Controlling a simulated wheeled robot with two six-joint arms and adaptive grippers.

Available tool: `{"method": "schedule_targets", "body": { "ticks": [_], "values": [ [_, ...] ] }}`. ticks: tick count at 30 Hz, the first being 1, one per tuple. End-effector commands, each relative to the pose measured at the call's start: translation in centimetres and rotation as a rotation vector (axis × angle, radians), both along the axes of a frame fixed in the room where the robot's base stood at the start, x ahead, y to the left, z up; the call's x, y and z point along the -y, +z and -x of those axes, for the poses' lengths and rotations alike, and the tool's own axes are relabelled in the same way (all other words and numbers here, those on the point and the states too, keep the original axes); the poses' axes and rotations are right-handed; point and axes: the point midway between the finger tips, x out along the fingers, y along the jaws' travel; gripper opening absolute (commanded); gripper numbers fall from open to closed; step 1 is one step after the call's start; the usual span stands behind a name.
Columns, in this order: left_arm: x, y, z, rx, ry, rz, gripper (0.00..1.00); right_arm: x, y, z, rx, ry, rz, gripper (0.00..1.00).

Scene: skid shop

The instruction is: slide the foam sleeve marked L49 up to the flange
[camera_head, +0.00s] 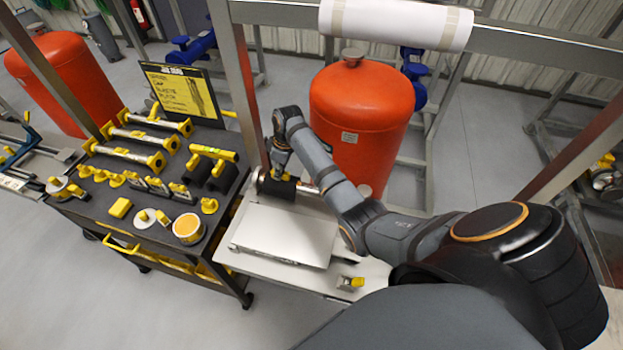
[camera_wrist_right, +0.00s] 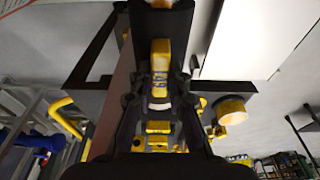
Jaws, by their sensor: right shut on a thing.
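My right gripper (camera_head: 281,160) is at the bench's back edge, shut on a black foam sleeve (camera_head: 270,187). The sleeve lies around a pipe (camera_head: 306,188) that shows to its right. In the right wrist view, a yellow tag (camera_wrist_right: 160,58) with dark marking sits between the fingers of the right gripper (camera_wrist_right: 158,85); the marking looks like L49 but is hard to read. My right forearm crosses in front of the pipe's right part. I cannot clearly make out the flange or its gap to the sleeve. My left gripper is not in view.
A pale bench (camera_head: 225,258) holds a flat silver case (camera_head: 285,235) and a small yellow-topped part (camera_head: 350,283). The dark cart (camera_head: 150,232) on the left carries yellow fittings and black sleeves (camera_head: 222,178). An orange tank (camera_head: 350,110) stands close behind; a steel frame post (camera_head: 236,75) rises beside the gripper.

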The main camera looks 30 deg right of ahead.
Motion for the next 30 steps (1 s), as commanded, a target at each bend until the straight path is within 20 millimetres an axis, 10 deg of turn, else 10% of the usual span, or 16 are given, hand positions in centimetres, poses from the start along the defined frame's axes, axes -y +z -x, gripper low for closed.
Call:
{"method": "schedule_targets", "body": {
  "ticks": [30],
  "values": [
    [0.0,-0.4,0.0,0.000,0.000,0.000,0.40,-1.0,0.0,-1.1,0.000,0.000,-0.001,0.00]
  ]
}}
